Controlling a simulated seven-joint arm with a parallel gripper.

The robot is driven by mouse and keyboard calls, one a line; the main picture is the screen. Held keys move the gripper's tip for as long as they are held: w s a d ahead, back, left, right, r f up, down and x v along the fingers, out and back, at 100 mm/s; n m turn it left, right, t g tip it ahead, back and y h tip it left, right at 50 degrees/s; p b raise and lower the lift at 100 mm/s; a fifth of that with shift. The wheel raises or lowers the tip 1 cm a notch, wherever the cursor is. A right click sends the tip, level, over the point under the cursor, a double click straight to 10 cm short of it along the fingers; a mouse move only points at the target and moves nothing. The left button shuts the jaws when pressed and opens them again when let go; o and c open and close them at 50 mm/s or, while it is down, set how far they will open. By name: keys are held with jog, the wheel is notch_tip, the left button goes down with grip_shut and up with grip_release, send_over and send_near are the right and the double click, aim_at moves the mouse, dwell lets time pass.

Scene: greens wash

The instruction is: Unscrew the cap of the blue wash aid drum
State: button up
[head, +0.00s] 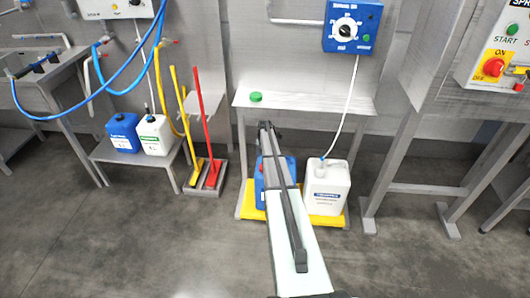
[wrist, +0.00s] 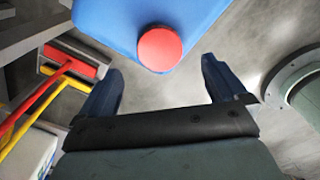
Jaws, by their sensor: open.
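The blue drum (head: 260,188) stands on a yellow tray under a steel table, mostly hidden behind my arm in the head view. In the wrist view the blue drum (wrist: 105,18) fills the top middle, with its round red cap (wrist: 162,49) in place. My gripper (wrist: 161,72) is open and empty, its two dark fingers spread to left and right of the cap's line, with the cap ahead of and between them. I see no contact with the cap. In the head view the fingertips are hard to make out.
A white drum (head: 327,187) with a tube in its neck stands right of the blue drum on the yellow tray (head: 325,221). A small green disc (head: 256,97) lies on the steel table (head: 300,101) above. Yellow and red brooms (head: 209,130) lean at the left. The front floor is clear.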

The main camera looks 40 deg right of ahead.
jog(key=shift+f, duration=3.1)
jog(key=shift+c, duration=0.3)
jog(key=c, duration=1)
jog(key=shift+n, duration=2.5)
jog(key=shift+c, duration=0.2)
jog(key=o, duration=1.1)
